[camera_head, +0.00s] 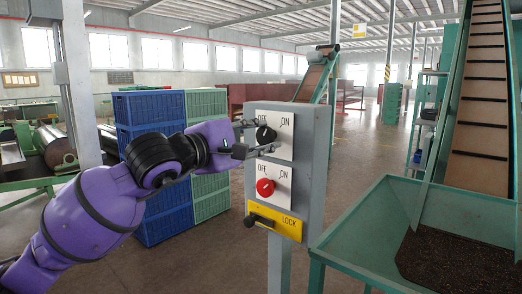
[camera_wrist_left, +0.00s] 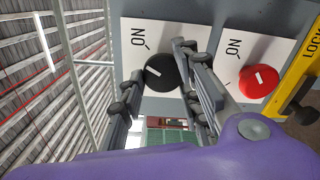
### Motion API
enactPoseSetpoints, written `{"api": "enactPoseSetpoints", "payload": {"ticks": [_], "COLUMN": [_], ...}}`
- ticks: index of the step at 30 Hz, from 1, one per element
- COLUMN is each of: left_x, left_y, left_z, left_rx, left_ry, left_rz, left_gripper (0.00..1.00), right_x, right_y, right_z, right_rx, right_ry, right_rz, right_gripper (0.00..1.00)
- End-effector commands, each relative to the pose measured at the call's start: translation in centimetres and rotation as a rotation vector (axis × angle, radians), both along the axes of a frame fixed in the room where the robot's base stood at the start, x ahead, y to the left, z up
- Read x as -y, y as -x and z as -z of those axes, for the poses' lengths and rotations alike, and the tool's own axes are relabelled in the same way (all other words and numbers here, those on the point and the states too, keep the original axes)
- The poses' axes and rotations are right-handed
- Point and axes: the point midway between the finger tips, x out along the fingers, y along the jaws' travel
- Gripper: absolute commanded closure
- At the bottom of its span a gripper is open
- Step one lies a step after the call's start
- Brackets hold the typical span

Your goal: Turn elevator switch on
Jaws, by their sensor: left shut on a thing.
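A grey control box (camera_head: 318,130) on a post carries two white switch plates, each marked OFF and ON. The upper plate has a black round knob (camera_head: 265,134), also in the left wrist view (camera_wrist_left: 160,72), where a short white mark shows on its face. I cannot tell its exact setting. My left gripper (camera_head: 258,137) is shut on the black knob, one finger on each side. Its fingers (camera_wrist_left: 157,82) partly cover the upper plate in the wrist view. The lower plate has a red knob (camera_head: 265,188). My right gripper is not in view.
A yellow LOCK plate (camera_head: 286,226) with a black handle sits below the red knob. Blue crates (camera_head: 160,228) and green crates (camera_head: 211,200) are stacked behind my left arm. A green hopper (camera_head: 372,215) with an inclined conveyor (camera_head: 482,110) stands at the right.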

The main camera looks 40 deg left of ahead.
Motion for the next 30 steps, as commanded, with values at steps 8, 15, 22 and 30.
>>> {"api": "enactPoseSetpoints", "payload": {"ticks": [8,15,22,30], "left_x": [-0.1,0.0,0.0,0.0], "left_y": [0.0,0.1,0.2,0.2], "left_z": [-0.8,-1.0,-1.2,-1.3], "left_rx": [0.038,0.046,0.051,0.052], "left_ry": [-0.198,-0.291,-0.324,-0.327], "left_rz": [-0.006,-0.005,-0.007,-0.006], "left_gripper": [0.95,0.95,0.95,0.95], "right_x": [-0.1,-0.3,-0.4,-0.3], "right_y": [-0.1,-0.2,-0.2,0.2], "right_z": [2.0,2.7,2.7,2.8], "right_rx": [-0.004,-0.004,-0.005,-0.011], "right_ry": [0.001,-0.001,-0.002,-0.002], "right_rz": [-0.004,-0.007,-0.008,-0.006], "right_gripper": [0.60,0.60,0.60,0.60]}}
